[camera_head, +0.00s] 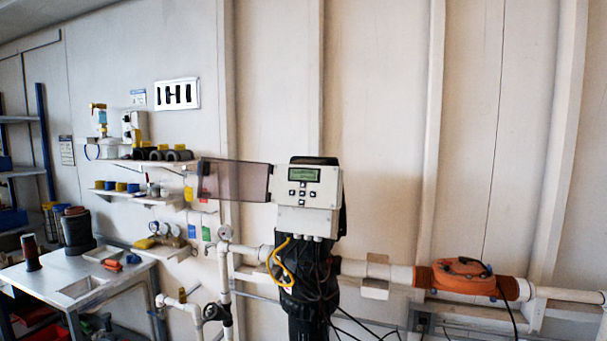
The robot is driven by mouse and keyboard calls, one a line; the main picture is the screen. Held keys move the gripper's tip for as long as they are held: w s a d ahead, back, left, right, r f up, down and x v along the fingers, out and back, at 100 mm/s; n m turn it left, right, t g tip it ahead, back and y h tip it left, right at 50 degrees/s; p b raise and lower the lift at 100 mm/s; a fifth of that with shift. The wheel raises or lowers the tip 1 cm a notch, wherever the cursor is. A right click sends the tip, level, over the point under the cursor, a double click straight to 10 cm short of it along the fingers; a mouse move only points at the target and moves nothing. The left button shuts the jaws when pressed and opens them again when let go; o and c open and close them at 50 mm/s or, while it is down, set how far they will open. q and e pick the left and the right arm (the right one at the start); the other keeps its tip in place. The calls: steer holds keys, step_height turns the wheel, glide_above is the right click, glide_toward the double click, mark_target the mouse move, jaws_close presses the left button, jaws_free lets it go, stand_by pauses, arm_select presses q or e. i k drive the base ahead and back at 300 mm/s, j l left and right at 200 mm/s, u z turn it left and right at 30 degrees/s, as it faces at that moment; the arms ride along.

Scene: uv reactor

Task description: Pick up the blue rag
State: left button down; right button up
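I cannot make out a blue rag for certain in the head view. A small bluish item (133,258) lies on the metal worktable (48,272) at the lower left, but it is too small to identify. An orange item (112,264) lies beside it. Neither of my grippers shows in this view.
A grey control box (308,220) with an open tinted cover (236,181) stands at the centre above a black housing. White pipes and an orange device (462,277) run along the wall to the right. Small wall shelves (150,162) hold fittings.

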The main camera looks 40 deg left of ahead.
mark_target(134, 259)
steer(key=u, duration=2.4)
